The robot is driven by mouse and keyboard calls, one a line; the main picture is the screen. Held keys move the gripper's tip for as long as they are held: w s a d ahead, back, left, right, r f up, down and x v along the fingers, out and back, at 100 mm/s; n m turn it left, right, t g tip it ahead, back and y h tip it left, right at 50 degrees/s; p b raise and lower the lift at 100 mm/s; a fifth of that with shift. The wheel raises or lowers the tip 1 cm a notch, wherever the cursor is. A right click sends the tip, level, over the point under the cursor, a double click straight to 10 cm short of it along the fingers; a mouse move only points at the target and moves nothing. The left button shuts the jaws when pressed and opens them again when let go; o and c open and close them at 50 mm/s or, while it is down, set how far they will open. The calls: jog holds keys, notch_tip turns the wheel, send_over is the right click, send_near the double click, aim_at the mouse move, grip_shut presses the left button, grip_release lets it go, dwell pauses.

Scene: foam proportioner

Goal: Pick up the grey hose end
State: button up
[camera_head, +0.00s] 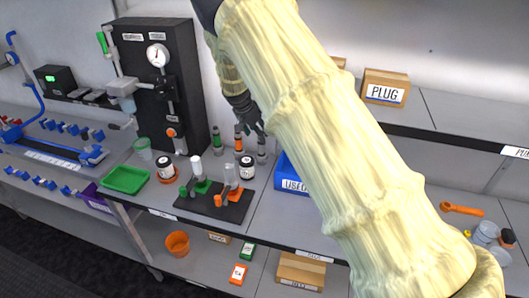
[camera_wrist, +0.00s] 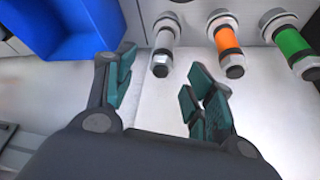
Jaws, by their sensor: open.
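The grey hose end (camera_wrist: 164,42) is a clear and grey cylinder with a dark tip, beside the orange hose end (camera_wrist: 228,42) and the green hose end (camera_wrist: 294,46). In the head view, the grey hose end (camera_head: 262,154) stands right of the orange one (camera_head: 238,142) and the green one (camera_head: 217,138), near the back of the bench. My gripper (camera_wrist: 163,76) is open and empty. Its teal-padded fingers are spread, and the grey tip appears between them in the wrist view. I cannot tell whether either finger touches it. In the head view, my gripper (camera_head: 250,128) is just above the hose ends.
A blue bin (camera_head: 291,180) marked USED is right of the hose ends; it also shows in the wrist view (camera_wrist: 85,28). The tall black panel (camera_head: 160,85) is left.

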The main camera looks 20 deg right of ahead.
aim_at(261, 149)
jog(key=shift+w+p+x, duration=0.2)
jog(key=shift+p+x, duration=0.9)
jog(key=shift+x, duration=0.6)
jog(key=shift+p+x, duration=0.85)
jog(key=shift+x, duration=0.9)
jog(key=shift+w+d+r, duration=0.1)
jog(key=shift+w+d, duration=0.1)
grip_shut()
